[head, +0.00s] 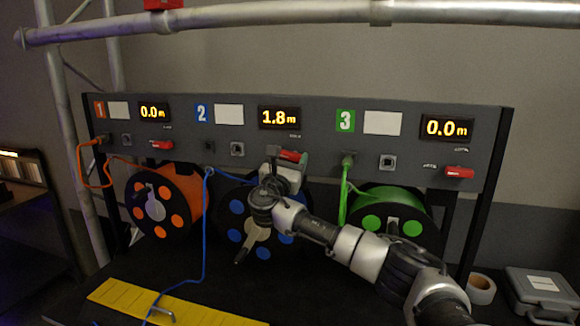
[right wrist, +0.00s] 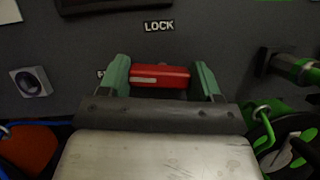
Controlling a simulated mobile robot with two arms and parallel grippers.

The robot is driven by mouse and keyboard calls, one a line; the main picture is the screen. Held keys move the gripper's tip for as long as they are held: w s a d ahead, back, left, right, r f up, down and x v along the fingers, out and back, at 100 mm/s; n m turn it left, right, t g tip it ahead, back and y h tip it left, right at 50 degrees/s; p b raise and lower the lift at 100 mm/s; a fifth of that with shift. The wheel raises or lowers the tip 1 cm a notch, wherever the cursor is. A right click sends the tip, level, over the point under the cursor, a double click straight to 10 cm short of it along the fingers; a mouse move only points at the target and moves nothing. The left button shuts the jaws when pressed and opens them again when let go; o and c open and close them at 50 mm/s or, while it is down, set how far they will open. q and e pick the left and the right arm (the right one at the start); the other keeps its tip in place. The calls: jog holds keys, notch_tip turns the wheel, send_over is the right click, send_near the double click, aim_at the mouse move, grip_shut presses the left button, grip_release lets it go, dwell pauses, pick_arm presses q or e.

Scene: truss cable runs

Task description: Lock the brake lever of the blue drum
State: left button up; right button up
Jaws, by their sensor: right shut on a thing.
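The blue drum (head: 236,207) sits in the middle below the panel, partly hidden by my right arm. Its brake lever (head: 290,155) is a red bar on the panel under the 1.8 m display. My right gripper (right wrist: 162,78) is shut on the brake lever, with one green finger at each end of the red bar. In the right wrist view the lever (right wrist: 160,76) lies about level, below the LOCK label (right wrist: 159,26). A second label to its left is mostly hidden by a finger. My left gripper is not in view.
The orange drum (head: 158,205) stands at left and the green drum (head: 395,209) at right, each with its own red lever on the panel. A blue cable (head: 205,235) hangs in front, down to a yellow strip (head: 190,310). A tape roll (head: 481,289) lies at right.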

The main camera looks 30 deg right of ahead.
jog(key=m+b, duration=0.1)
jog(key=m+g+b, duration=0.1)
jog(key=m, duration=0.1)
jog(key=m+g+h+b, duration=0.1)
jog(key=m+b, duration=0.1)
jog(key=shift+f, duration=0.3)
jog(key=m+g+b, duration=0.1)
jog(key=m, duration=0.1)
jog(key=shift+m+g+b, duration=0.3)
jog(key=shift+m, duration=0.1)
jog(key=m, duration=0.1)
jog(key=m+g+b, duration=0.1)
jog(key=m, duration=0.1)
jog(key=shift+r+m+g, duration=0.2)
jog(key=shift+m+g, duration=0.1)
jog(key=m+g+b, duration=0.1)
jog(key=m, duration=0.3)
jog(key=shift+r+g, duration=0.15)
jog(key=shift+g, duration=0.25)
jog(key=m, duration=0.2)
jog(key=m+y, duration=0.1)
jog(key=m, duration=0.1)
jog(key=shift+g+y, duration=0.3)
jog(key=shift+g, duration=0.1)
jog(key=shift+m, duration=0.3)
jog(key=o, duration=0.9)
jog(key=shift+s+d+r, duration=0.1)
